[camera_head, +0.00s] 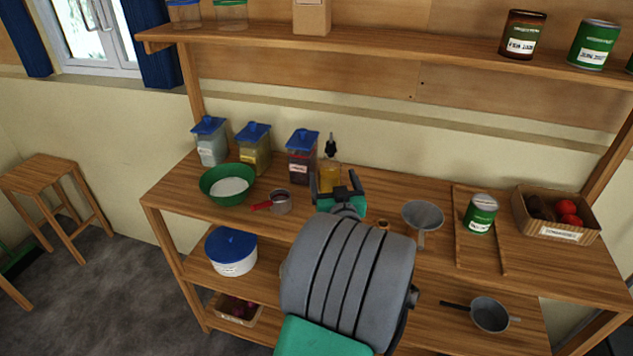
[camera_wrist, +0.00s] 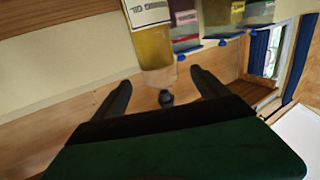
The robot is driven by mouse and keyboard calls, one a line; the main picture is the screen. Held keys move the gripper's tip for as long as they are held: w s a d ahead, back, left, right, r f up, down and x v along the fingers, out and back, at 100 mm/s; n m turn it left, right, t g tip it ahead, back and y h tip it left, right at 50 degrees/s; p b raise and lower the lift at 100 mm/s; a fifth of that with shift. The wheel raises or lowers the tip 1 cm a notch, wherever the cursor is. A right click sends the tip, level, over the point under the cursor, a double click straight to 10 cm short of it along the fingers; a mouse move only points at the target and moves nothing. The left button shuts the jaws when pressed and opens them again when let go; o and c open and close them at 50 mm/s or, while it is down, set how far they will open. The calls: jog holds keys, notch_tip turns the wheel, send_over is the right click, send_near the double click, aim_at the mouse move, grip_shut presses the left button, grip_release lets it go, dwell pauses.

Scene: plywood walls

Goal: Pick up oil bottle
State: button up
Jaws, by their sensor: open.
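The oil bottle (camera_head: 330,176) holds yellow oil and has a dark spout. It stands on the wooden worktop near the back wall in the head view. My gripper (camera_head: 334,182) is open right in front of it and hides its lower part. In the wrist view the bottle (camera_wrist: 152,50) appears upside down with its label partly cut off by the frame edge. The open fingers of my gripper (camera_wrist: 160,81) point at it, one on each side of its neck end. I cannot tell whether the bottle is between the fingertips or just beyond them.
Left of the bottle stand blue-lidded containers (camera_head: 303,156), a green bowl (camera_head: 228,197) and a red-handled cup (camera_head: 279,202). To the right are a funnel (camera_head: 422,215), a green can (camera_head: 480,214) and a produce box (camera_head: 557,233). A shelf (camera_head: 400,41) runs above.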

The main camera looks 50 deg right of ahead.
aim_at(328, 161)
jog(key=shift+d, duration=0.3)
jog(key=p+x, duration=0.2)
jog(key=x, duration=0.1)
jog(key=p+x, duration=0.1)
jog(key=x, duration=0.3)
jog(key=shift+w+a+r+p, duration=0.15)
jog(key=shift+w+r+p, duration=0.1)
jog(key=shift+p, duration=0.1)
jog(key=shift+w+d+f, duration=0.15)
jog(key=shift+d, duration=0.05)
jog(key=shift+c, duration=0.6)
grip_shut()
